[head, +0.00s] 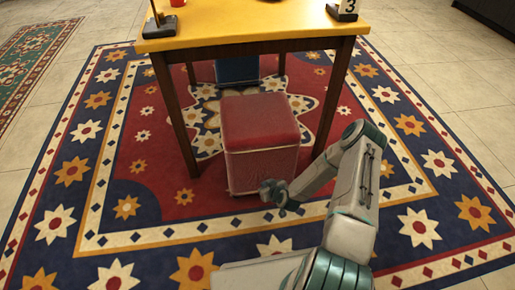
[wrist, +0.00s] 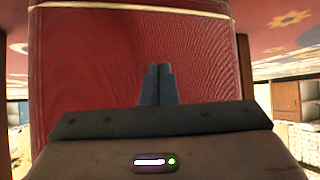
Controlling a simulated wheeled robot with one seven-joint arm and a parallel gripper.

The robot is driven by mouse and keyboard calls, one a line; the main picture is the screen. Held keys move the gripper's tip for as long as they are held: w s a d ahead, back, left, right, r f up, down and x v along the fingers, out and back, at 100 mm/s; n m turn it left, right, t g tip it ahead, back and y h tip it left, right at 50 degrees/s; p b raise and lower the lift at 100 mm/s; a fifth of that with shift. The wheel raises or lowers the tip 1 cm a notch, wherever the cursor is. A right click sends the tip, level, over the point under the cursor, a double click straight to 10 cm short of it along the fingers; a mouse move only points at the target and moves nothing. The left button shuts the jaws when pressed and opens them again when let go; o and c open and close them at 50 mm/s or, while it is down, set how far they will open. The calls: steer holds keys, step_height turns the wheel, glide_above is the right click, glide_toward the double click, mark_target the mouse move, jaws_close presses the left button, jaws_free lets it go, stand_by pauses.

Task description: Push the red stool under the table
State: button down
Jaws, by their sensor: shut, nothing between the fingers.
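The red stool (head: 260,140) is a box-shaped seat with a red top and paler red sides. It stands upright on the patterned rug at the near edge of the yellow-topped table (head: 250,25), between the two front legs. My gripper (head: 272,190) is low in front of the stool's near side, toward its lower right. In the wrist view the stool's red side (wrist: 90,60) fills the middle, and my shut, empty fingers (wrist: 157,84) point at it. I cannot tell whether the fingertips touch it.
A blue stool (head: 237,70) stands under the table behind the red one. Dark table legs (head: 176,115) flank the red stool left and right (head: 333,98). The rug (head: 75,170) is clear around the stool.

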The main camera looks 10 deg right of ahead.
mark_target(263, 173)
steer(key=shift+w, duration=0.1)
steer(key=shift+w+b, duration=1.35)
steer(key=shift+w, duration=1.65)
steer(key=w+b, duration=0.3)
steer(key=w, duration=0.3)
steer(key=shift+b, duration=0.35)
steer(key=shift+w, duration=3.05)
